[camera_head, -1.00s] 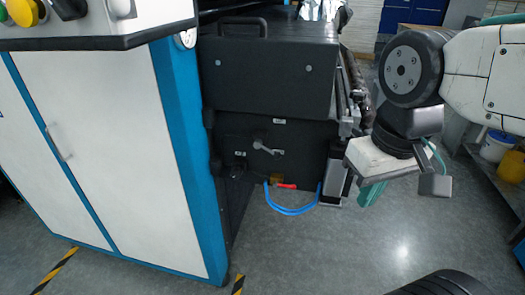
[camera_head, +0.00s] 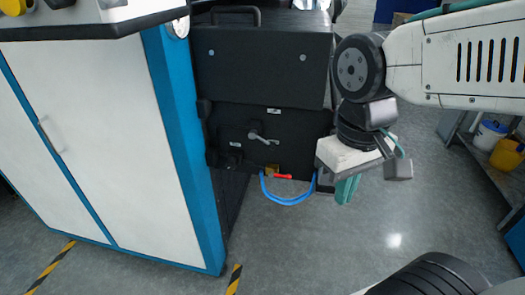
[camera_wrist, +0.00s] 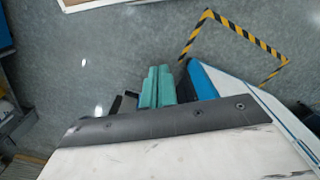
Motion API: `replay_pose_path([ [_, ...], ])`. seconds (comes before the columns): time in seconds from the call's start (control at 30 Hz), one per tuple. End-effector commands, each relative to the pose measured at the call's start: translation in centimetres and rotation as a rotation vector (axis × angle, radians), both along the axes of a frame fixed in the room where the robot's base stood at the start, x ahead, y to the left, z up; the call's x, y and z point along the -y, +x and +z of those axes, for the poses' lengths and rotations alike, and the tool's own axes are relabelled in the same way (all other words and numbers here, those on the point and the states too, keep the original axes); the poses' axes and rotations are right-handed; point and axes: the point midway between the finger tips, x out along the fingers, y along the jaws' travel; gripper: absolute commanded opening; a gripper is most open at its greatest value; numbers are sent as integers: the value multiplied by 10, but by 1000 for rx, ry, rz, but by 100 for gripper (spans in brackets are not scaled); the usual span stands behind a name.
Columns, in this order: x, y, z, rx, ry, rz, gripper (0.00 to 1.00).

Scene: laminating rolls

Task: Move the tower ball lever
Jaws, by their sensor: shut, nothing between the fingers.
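A red lever (camera_head: 283,176) sits on a brass-coloured valve (camera_head: 271,170) low on the black machine, just above a blue hose loop. A grey lever (camera_head: 263,138) sits higher on the same dark panel. The frames do not settle which is the tower ball lever. My gripper (camera_head: 346,190), with green fingers, hangs down right of both levers, apart from them in the picture. It is shut and empty. In the wrist view its green fingers (camera_wrist: 155,87) lie side by side over grey floor. No lever can be made out in that view.
A blue hose (camera_head: 287,202) loops below the red lever. A white cabinet with a blue edge (camera_head: 185,150) stands close on the left. Grey floor (camera_head: 310,245) is open in front of the black machine.

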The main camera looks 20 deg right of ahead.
Motion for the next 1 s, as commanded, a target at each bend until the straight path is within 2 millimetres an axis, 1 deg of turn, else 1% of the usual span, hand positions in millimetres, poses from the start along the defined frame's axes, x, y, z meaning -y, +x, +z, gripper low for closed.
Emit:
replay_pose_path([
  [0.03, -3, 4, -9, -48, -18, 34, 0],
  [0.2, -5, 18, -33, -185, -134, 153, 0],
  [0.37, 0, 32, -54, -299, -283, 253, 0],
  [0.57, 6, 56, -78, -404, -510, 372, 0],
  [0.77, 7, 89, -102, -454, -768, 496, 0],
  [0.87, 3, 109, -114, -449, -905, 564, 0],
  [1.0, -7, 139, -132, -408, -1098, 663, 0],
])
